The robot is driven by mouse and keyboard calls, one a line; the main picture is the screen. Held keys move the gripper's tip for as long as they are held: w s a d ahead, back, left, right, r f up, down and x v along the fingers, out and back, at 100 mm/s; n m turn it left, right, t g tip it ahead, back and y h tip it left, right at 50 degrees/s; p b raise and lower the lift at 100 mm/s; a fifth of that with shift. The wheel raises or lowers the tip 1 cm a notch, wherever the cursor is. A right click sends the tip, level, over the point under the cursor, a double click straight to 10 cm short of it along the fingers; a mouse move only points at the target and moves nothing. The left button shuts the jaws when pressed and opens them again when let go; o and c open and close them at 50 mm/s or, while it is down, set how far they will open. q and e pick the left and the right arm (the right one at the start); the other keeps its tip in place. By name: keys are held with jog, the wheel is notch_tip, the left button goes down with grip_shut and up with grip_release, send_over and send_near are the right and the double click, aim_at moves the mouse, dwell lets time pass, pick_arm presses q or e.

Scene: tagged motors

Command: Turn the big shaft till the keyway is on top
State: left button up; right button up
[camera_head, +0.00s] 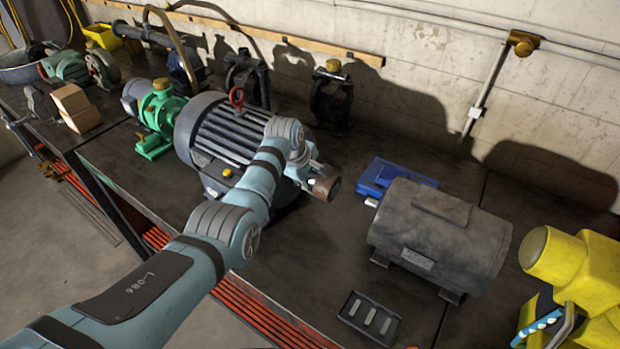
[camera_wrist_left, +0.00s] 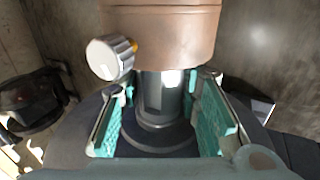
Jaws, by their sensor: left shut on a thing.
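The big grey-blue finned motor (camera_head: 228,130) with a red lifting eye sits on the bench. My left arm reaches across its right end, so its shaft is hidden in the head view. In the left wrist view the metal shaft (camera_wrist_left: 152,92) rises from a dark round collar. My left gripper (camera_wrist_left: 162,112) has its teal fingers on either side of the shaft and is shut on it. A bright patch shows on the shaft; I cannot tell whether it is the keyway or a glint. My right gripper is not in view.
A grey motor (camera_head: 440,237) with a short shaft stands to the right, with a blue case (camera_head: 388,177) behind it and a small black tray (camera_head: 369,318) in front. A green pump (camera_head: 160,112) stands left of the big motor. A yellow machine (camera_head: 575,265) is at far right.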

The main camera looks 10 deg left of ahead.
pick_arm(q)
jog(key=o, duration=1.2)
jog(key=v, duration=1.2)
jog(key=shift+f, duration=0.1)
